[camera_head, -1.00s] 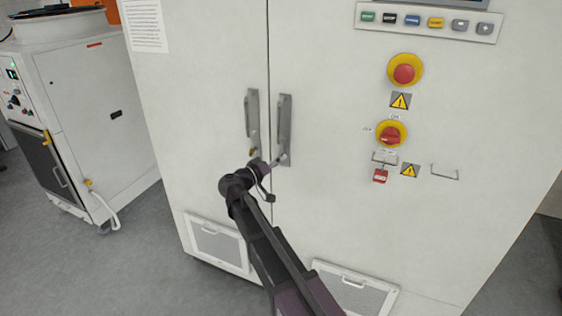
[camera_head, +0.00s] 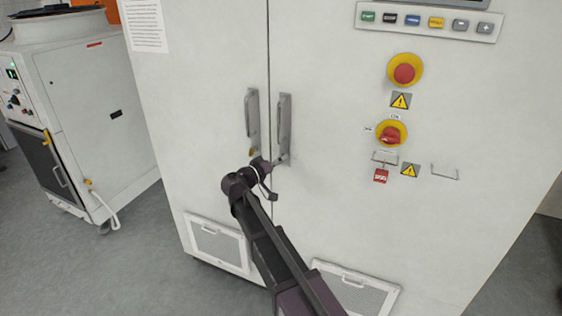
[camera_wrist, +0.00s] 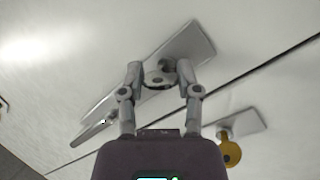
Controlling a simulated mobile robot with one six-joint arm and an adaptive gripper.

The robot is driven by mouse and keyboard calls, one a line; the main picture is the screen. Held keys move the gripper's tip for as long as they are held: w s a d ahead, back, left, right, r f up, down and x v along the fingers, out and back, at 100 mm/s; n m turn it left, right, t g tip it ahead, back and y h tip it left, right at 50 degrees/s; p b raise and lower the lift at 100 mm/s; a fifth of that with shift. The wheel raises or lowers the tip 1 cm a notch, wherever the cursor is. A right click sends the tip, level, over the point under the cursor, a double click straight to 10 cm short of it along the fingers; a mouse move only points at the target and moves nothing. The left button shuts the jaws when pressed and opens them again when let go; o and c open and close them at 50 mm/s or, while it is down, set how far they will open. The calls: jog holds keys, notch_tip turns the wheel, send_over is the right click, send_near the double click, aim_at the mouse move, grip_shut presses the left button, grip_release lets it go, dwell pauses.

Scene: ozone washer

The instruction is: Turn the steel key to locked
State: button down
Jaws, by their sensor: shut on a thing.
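My gripper (camera_head: 280,161) is at the lower end of the right door handle (camera_head: 285,118) on the white cabinet. In the wrist view, my gripper (camera_wrist: 161,72) has its two fingers either side of the lock at the end of that handle's plate (camera_wrist: 195,48). It is shut on the steel key (camera_wrist: 158,81), of which only a small grey part shows between the fingers. The key's turn angle is hard to tell. A brass key (camera_wrist: 229,152) sits in the other handle's lock, apart from my gripper; it also shows in the head view (camera_head: 252,153).
The left door handle (camera_head: 252,116) stands close beside, across the door seam. To the right are a red emergency button (camera_head: 404,73), a red rotary switch (camera_head: 391,134) and a red tag (camera_head: 381,176). A white machine (camera_head: 95,110) stands at the left. Grey floor is open between.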

jog(key=shift+f+n+b, duration=0.1)
jog(key=shift+n+b, duration=0.2)
jog(key=n+t+b, duration=0.1)
jog(key=n+b, duration=0.1)
jog(key=n, duration=0.1)
jog(key=shift+f+h, duration=0.1)
jog(key=shift+h, duration=0.3)
jog(key=shift+n+t+b, duration=1)
jog(key=shift+n+t, duration=0.1)
jog(key=shift+n, duration=1.3)
jog(key=shift+r, duration=0.2)
jog(key=shift+c, duration=1.5)
grip_release()
jog(key=shift+s, duration=0.2)
